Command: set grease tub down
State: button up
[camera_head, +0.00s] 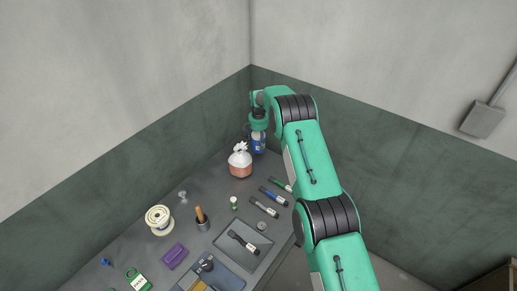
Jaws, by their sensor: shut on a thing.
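My gripper (258,131) is at the far end of the table, near the wall corner, pointing down. It is shut on a blue tub with a pale label, which I take to be the grease tub (259,144). The tub looks upright, just behind and right of a white and copper-coloured container (240,163). I cannot tell whether its base touches the table. The fingertips are small and partly hidden.
On the dark table (135,245) are a cream spool (158,219), a purple block (174,256), a dark cup with a wooden handle (203,222), and several dark tools near the right edge. A tray (262,258) is in front. Walls close off the far corner.

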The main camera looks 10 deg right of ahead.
aim_at(258, 134)
jog(key=shift+f, duration=1.7)
jog(key=shift+f, duration=0.1)
jog(key=o, duration=1.6)
notch_tip(258, 134, up, 12)
jog(key=shift+r+p, duration=0.1)
jog(key=shift+p, duration=0.3)
jog(key=shift+r, duration=0.1)
